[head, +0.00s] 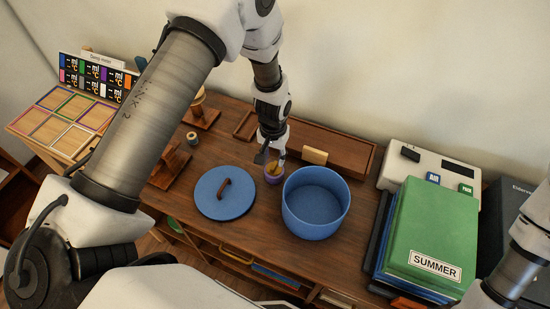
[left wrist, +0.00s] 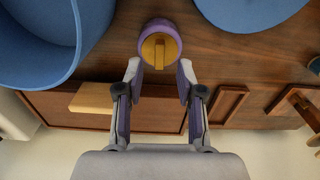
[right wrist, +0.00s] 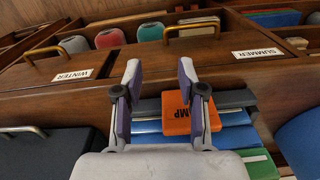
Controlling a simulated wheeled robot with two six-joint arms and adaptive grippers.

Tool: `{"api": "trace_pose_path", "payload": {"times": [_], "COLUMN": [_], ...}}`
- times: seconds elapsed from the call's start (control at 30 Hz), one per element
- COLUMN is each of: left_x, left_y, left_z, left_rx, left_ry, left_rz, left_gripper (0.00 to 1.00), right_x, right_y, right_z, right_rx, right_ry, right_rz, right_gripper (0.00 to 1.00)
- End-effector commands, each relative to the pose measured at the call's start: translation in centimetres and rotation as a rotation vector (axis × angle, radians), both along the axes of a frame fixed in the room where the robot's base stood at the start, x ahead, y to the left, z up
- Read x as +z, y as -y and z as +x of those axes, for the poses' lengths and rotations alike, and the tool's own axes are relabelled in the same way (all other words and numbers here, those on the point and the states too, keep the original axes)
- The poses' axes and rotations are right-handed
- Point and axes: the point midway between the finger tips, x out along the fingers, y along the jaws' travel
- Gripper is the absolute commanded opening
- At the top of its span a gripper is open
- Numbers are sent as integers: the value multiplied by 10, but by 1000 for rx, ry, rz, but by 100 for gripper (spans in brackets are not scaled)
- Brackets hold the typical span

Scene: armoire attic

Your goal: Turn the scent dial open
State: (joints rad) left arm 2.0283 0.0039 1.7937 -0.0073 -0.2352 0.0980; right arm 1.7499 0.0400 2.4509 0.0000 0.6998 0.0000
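The scent dial is a small purple round body (head: 274,176) with a yellow bar-shaped knob on top, standing on the wooden desk between the blue lid and the blue pot. In the left wrist view the dial's yellow knob (left wrist: 159,50) is just beyond my fingertips, with its bar lying along the view's vertical. My left gripper (head: 268,157) is above the dial, pointing down; in its wrist view (left wrist: 160,72) the fingers are apart with nothing between them. My right gripper (right wrist: 159,70) is open and empty, facing labelled drawers.
A blue pot (head: 317,229) stands close right of the dial, and a blue lid (head: 209,207) lies to its left. A long wooden tray (head: 345,152) is behind. A green SUMMER box (head: 440,220) and a white device (head: 445,166) are right. An orange block (right wrist: 175,116) is ahead of my right gripper.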

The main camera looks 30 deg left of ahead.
Motion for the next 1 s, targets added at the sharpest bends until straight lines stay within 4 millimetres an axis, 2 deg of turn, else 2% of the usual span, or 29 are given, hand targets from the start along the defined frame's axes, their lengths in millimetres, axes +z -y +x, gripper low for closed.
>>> {"api": "trace_pose_path", "payload": {"times": [0.1,0.2,0.47,0.57,0.6,1.0], "left_x": [-21,-32,-37,-37,-37,-38], "left_y": [0,0,0,0,0,0], "left_z": [-1,0,0,0,0,0], "left_rx": [0,0,-1,-1,-1,23], "left_ry": [-2,-1,0,0,0,2], "left_rz": [0,0,0,0,0,0], "left_gripper": [38,38,38,6,0,0], "right_x": [7,9,8,8,8,7], "right_y": [0,0,0,0,0,0], "right_z": [0,0,0,0,0,0], "right_rx": [0,0,0,0,0,0], "right_ry": [1,1,1,1,1,1], "right_rz": [0,0,0,0,0,0], "right_gripper": [40,40,40,40,40,40]}}
